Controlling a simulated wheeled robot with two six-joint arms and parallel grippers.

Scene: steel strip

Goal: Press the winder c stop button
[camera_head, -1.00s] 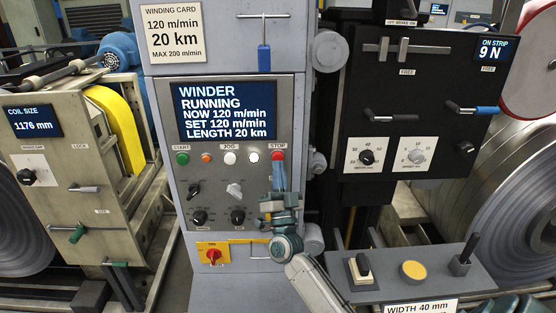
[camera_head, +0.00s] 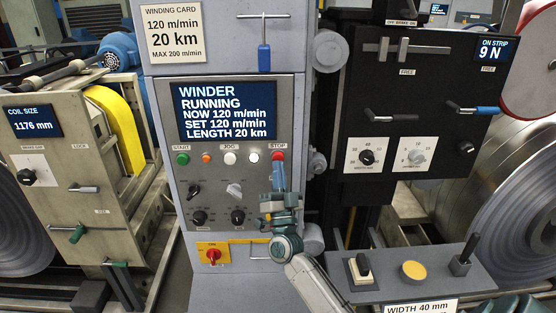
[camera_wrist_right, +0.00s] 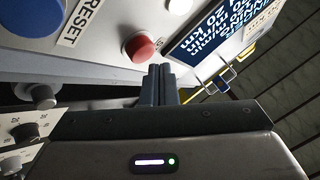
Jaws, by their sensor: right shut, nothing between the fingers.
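The red stop button (camera_head: 278,156) sits under a STOP label at the right end of the button row on the winder panel (camera_head: 235,215). The winder display (camera_head: 227,110) reads RUNNING, NOW 120 m/min. My right gripper (camera_head: 279,166) is shut and empty, its fingertips just below the button and partly over its lower edge. In the right wrist view the red button (camera_wrist_right: 140,48) stands close past the shut fingertips (camera_wrist_right: 160,70), a little to their left. I cannot tell whether they touch. My left gripper is not in view.
A green start button (camera_head: 183,159), an orange one and white ones share the row. Knobs sit below, with a red-and-yellow switch (camera_head: 213,254) lower down. A blue button (camera_wrist_right: 32,14) by a RESET label shows in the wrist view. A grey control shelf (camera_head: 410,276) stands at right.

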